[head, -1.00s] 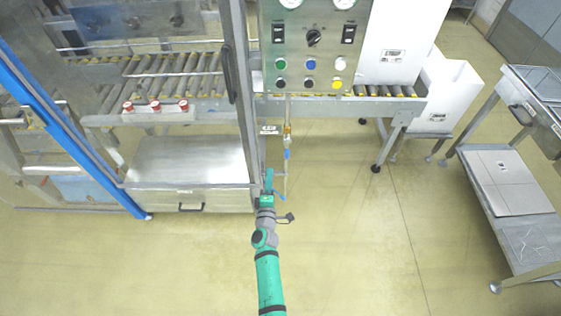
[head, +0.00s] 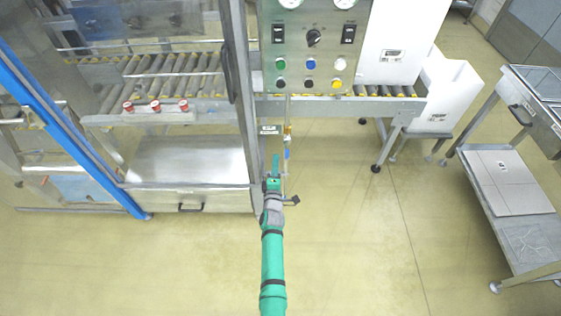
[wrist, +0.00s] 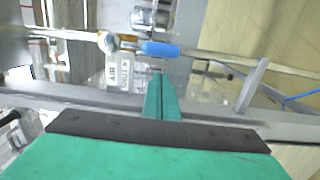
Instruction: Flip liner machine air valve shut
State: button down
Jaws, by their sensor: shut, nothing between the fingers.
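The air valve shows in the head view as a small brass body with a blue lever (head: 287,154) on a thin vertical pipe below the control panel. In the wrist view the blue lever (wrist: 160,49) lies along the pipe, which runs sideways there, beside a brass fitting (wrist: 108,42). My gripper (head: 275,160) is shut and empty, just left of the valve in the head view. In the wrist view its green fingertips (wrist: 161,82) are together and point toward the blue lever, with a small gap seen between them. I cannot tell the depth of that gap.
A white label (wrist: 124,75) reading AIR is beside the valve. The metal door post (head: 241,100) stands close left of my gripper. The control panel (head: 310,50) and roller conveyor (head: 385,104) are above. A cart (head: 500,185) stands far right; floor between is clear.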

jog(key=shift+w+d, duration=0.2)
jog(key=shift+d, duration=0.75)
